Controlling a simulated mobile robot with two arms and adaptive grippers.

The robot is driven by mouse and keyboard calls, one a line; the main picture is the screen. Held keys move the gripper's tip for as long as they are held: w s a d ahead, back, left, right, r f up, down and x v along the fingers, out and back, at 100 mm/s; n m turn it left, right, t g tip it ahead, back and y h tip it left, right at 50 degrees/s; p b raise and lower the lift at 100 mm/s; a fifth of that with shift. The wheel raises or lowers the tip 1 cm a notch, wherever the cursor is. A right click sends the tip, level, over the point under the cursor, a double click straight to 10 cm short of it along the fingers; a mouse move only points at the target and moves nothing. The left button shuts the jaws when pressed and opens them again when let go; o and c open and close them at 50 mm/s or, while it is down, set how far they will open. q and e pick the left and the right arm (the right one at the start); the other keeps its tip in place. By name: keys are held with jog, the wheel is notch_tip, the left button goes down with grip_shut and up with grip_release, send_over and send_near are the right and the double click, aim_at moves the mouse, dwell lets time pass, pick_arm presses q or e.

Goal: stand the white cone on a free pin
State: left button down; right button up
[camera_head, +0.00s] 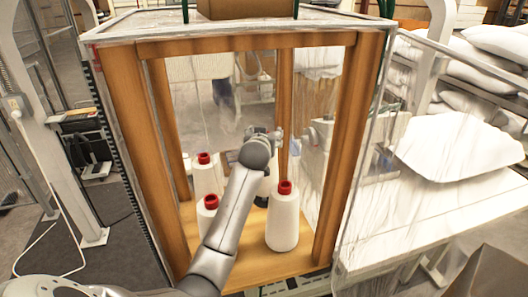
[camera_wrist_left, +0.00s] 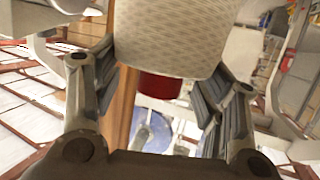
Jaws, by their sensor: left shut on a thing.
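My left gripper (camera_head: 264,136) reaches into a wooden-framed stand (camera_head: 125,95). In the left wrist view its fingers (camera_wrist_left: 160,82) are closed around a white cone (camera_wrist_left: 170,35) with a patterned surface and a red end (camera_wrist_left: 158,85). In the head view my arm mostly hides this cone. Inside the stand, white cones with red tops stand upright on the wooden base: one at back left (camera_head: 208,183), one at front left (camera_head: 208,226), one at front right (camera_head: 283,222). No bare pin can be made out clearly; my arm covers the back right area. My right gripper is not in view.
Wooden posts (camera_head: 345,140) and clear plastic sheeting surround the stand's inside. A white table (camera_head: 420,220) with a white pillow (camera_head: 455,150) stands at right. A grey post (camera_head: 50,160) stands at left. The front of the stand's base (camera_head: 265,268) is bare.

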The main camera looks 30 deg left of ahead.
pick_arm(q)
notch_tip(320, 180, down, 4)
jog(key=shift+w+f+p, duration=0.1)
jog(key=shift+p, duration=0.45)
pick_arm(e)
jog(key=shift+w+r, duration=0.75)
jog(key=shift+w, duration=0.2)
pick_arm(q)
jog(key=shift+f, duration=0.1)
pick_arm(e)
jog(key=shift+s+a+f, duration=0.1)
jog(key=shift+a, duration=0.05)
pick_arm(q)
jog(key=shift+c, duration=1.7)
grip_release()
jog(key=shift+f, duration=0.1)
jog(key=shift+o, duration=0.2)
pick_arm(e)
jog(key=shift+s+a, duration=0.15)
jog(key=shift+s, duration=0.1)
